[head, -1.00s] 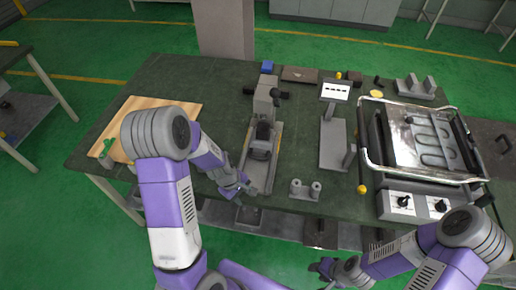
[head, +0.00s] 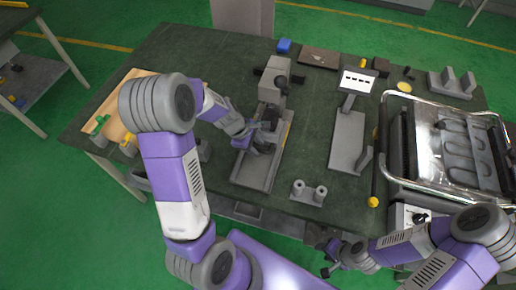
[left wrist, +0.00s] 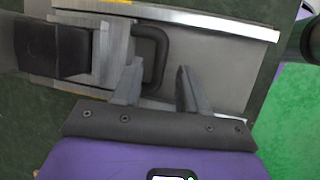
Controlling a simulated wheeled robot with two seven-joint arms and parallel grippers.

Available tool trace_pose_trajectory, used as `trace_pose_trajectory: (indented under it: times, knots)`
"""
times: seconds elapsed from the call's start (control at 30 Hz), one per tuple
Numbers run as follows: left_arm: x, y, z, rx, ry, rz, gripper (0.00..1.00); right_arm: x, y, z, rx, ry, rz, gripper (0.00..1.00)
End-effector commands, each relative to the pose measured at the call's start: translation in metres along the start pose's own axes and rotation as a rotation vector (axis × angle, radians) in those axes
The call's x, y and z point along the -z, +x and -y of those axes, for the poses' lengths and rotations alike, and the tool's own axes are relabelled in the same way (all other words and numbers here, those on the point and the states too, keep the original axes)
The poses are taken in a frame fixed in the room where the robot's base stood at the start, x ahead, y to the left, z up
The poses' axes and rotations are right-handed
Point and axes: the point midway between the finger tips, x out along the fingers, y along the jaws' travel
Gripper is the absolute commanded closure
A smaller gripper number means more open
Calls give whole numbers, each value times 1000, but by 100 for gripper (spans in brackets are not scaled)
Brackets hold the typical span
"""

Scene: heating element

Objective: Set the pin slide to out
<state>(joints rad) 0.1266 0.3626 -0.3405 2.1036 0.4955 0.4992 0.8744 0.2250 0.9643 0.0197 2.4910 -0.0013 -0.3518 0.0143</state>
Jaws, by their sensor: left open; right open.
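The slide fixture (head: 253,175) is a long grey bed with pale rails on the bench, with an upright grey head (head: 274,82) at its far end. I take its carriage to be the pin slide. My left gripper (head: 258,138) is over the bed and hides part of it. In the left wrist view, the open left gripper (left wrist: 157,78) points at the carriage block (left wrist: 115,45). A dark loop handle (left wrist: 162,50) stands partly between and beyond its fingertips; contact cannot be told. My right gripper (head: 330,258) is open and low, off the bench's front edge.
A two-post grey block (head: 309,193) stands right of the fixture. A grey stand with a white sign (head: 357,82) and the heating-element machine (head: 450,145) are further right. A wooden board (head: 112,105) lies at left. The green bench (head: 190,62) is clear behind my left arm.

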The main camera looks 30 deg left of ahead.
Motion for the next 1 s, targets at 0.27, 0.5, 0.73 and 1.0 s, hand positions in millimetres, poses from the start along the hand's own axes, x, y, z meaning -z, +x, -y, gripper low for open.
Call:
trace_pose_trajectory:
  times: [0.27,0.5,0.73,1.0]
  knots:
    - [0,16,0,-1,0,-1,58,0,6,-2,0,0,0,57]
    - [0,15,0,-1,0,-1,67,0,5,-2,0,0,0,57]
    - [0,15,0,-1,1,-1,100,0,6,-2,0,0,0,57]
    - [0,15,0,0,1,-1,100,0,6,-2,0,0,0,57]
